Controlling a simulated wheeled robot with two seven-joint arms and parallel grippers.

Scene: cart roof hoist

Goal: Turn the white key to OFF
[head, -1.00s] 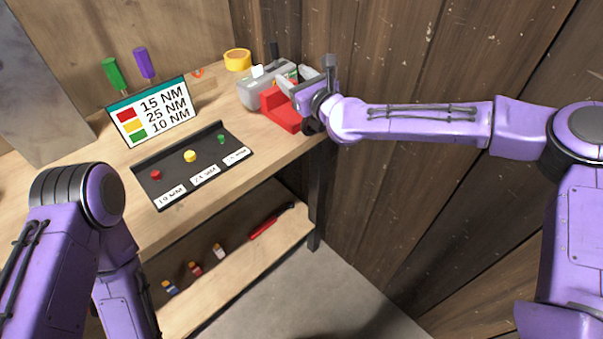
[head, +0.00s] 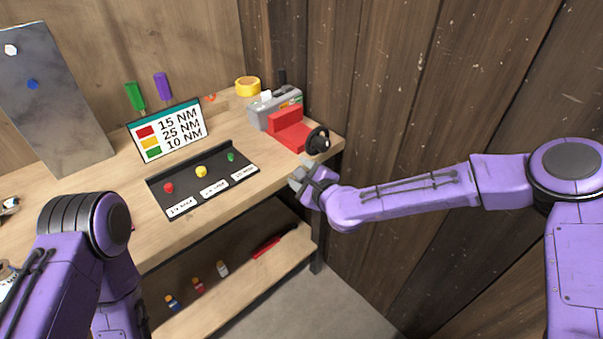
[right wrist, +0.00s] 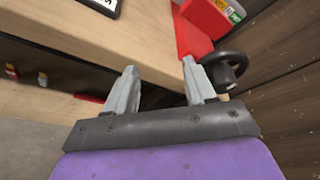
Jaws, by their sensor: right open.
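The white key appears to be the small white piece (head: 266,96) on top of the grey box (head: 262,115) at the back right of the bench. Its pointing direction is too small to read. A red and green label sits on the box, its lettering unreadable. My right gripper (head: 298,178) is open and empty, off the bench's front edge, nearer to me than the box and apart from it. In the right wrist view the two fingers (right wrist: 160,78) stand apart with nothing between them. My left arm shows at the left, but its gripper is out of view.
A red block (head: 290,135) with a black handwheel (head: 318,140) stands between my right gripper and the grey box. A yellow roll (head: 247,86) lies behind. A black tray (head: 190,203) with coloured knobs and a torque sign (head: 168,132) are to the left. A wooden wall closes the right.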

